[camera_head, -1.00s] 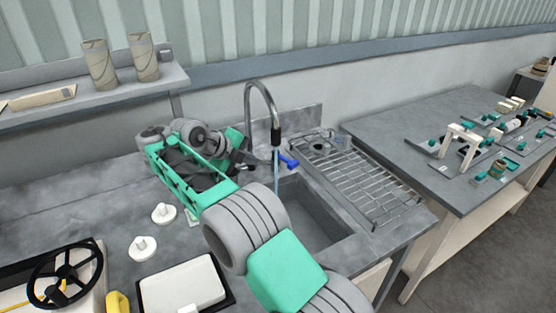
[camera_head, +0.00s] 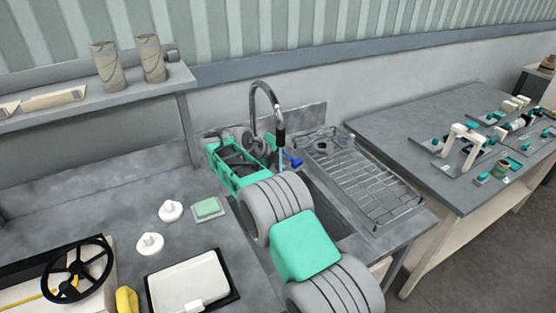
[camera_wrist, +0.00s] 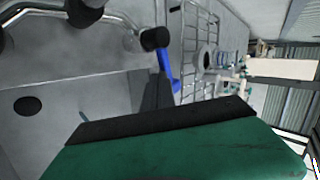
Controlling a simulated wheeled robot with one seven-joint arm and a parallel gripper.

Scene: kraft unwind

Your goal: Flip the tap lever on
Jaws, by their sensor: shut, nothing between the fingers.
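The tap (camera_head: 264,88) is a grey gooseneck with a black nozzle, standing behind the sink. Its blue lever (camera_head: 292,160) sticks out to the right near the nozzle. A thin pale-blue streak, like water, shows below the nozzle. In the wrist view the blue lever (camera_wrist: 168,66) hangs from a black knob on the tap's metal pipe. My gripper (camera_wrist: 160,84) is shut and empty, its dark fingers close beside the lever; whether they touch it is unclear. In the head view my arm hides part of the sink, and the fingertips are not clear.
The sink basin (camera_head: 330,213) has a drain (camera_wrist: 28,105). A wire drying rack (camera_head: 370,180) lies to its right. A green sponge (camera_head: 207,208), two white knobs and a white tray (camera_head: 188,284) are on the left counter. A shelf (camera_head: 100,100) with rolls is above.

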